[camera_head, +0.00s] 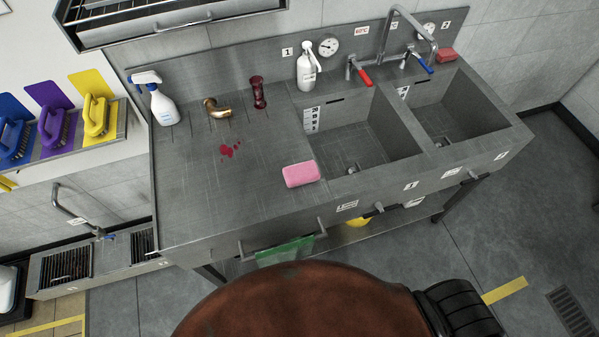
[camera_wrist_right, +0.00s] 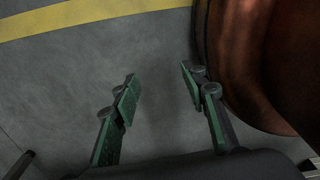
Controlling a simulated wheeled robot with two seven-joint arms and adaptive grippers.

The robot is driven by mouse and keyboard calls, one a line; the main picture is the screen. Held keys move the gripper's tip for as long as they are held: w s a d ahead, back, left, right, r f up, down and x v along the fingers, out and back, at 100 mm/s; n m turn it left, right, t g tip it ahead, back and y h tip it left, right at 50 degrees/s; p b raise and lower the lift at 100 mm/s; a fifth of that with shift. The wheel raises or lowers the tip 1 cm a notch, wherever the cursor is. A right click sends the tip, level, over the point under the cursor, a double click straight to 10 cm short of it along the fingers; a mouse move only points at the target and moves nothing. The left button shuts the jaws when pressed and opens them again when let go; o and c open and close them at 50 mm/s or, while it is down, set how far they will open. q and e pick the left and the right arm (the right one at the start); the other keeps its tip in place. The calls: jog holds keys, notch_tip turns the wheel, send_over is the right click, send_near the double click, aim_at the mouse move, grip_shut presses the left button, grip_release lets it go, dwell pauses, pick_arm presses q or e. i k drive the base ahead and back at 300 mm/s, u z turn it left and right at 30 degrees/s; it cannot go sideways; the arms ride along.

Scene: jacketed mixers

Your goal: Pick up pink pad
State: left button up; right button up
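The pink pad (camera_head: 301,174) lies on the steel counter near its front edge, just left of the first sink basin. My left gripper is in neither view.
Two sink basins (camera_head: 362,150) lie right of the pad. A red stain (camera_head: 230,150), brass spout (camera_head: 216,108), dark red item (camera_head: 258,92), spray bottle (camera_head: 157,100) and white bottle (camera_head: 307,66) are on the counter. A red block (camera_head: 447,55) sits at the back right. A green cloth (camera_head: 285,251) hangs on the front rail.

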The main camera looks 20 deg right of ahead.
aim_at(306, 172)
jog(key=k, duration=1.25)
jog(key=u, duration=0.25)
jog(key=i, duration=0.8)
jog(key=z, duration=0.85)
jog(key=i, duration=0.9)
jog(key=z, duration=0.9)
